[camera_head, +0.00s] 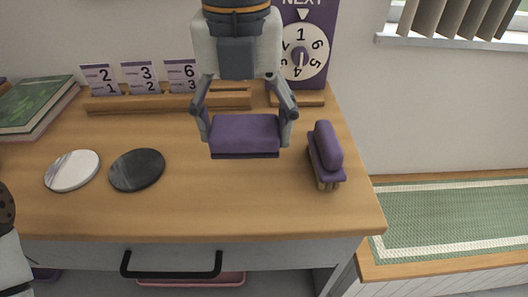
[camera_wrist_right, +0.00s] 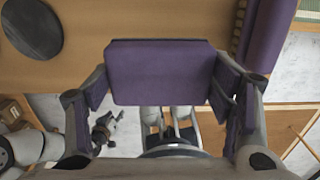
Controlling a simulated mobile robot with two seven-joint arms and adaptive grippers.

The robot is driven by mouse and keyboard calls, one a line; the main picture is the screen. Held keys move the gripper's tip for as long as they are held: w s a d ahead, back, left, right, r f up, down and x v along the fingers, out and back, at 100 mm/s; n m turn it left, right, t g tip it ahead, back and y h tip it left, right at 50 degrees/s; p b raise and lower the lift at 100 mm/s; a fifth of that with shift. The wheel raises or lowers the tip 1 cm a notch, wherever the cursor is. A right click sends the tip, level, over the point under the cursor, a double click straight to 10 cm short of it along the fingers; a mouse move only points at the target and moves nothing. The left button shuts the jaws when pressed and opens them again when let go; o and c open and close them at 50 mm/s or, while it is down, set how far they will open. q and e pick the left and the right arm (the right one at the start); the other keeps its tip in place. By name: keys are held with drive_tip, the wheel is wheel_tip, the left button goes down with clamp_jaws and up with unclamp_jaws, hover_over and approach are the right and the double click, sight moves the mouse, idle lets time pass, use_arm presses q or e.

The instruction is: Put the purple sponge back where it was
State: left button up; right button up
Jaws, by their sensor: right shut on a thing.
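The purple sponge (camera_head: 244,133) is a flat block held level between the two fingers of my right gripper (camera_head: 245,113), over the middle right of the wooden table. Its height above the table is hard to judge. In the right wrist view the sponge (camera_wrist_right: 160,75) spans the gap between the fingers (camera_wrist_right: 160,88), which have purple pads. My left gripper does not show; only part of my left arm is at the left edge of the head view.
A purple brush-like object (camera_head: 326,148) stands right of the sponge. A white coaster (camera_head: 72,171) and a black coaster (camera_head: 137,170) lie left. Number cards in a wooden rack (camera_head: 110,103), a purple dial sign (camera_head: 303,80) and books (camera_head: 38,103) stand behind. The table's front (camera_head: 220,215) is clear.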

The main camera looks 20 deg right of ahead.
hover_over(264, 168)
drive_tip(key=f, duration=0.4)
drive_tip(key=shift+s+a+f, duration=0.1)
drive_tip(key=shift+s+a, duration=0.05)
drive_tip(key=shift+a, duration=0.15)
drive_tip(key=f, duration=0.1)
drive_tip(key=f+b, duration=0.1)
drive_tip(key=f, duration=0.1)
drive_tip(key=shift+d+f, duration=0.35)
drive_tip(key=shift+f, duration=0.05)
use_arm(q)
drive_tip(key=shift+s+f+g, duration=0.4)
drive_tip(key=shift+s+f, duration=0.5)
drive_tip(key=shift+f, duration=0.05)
use_arm(e)
drive_tip(key=o, duration=1)
drive_tip(key=shift+w, duration=0.2)
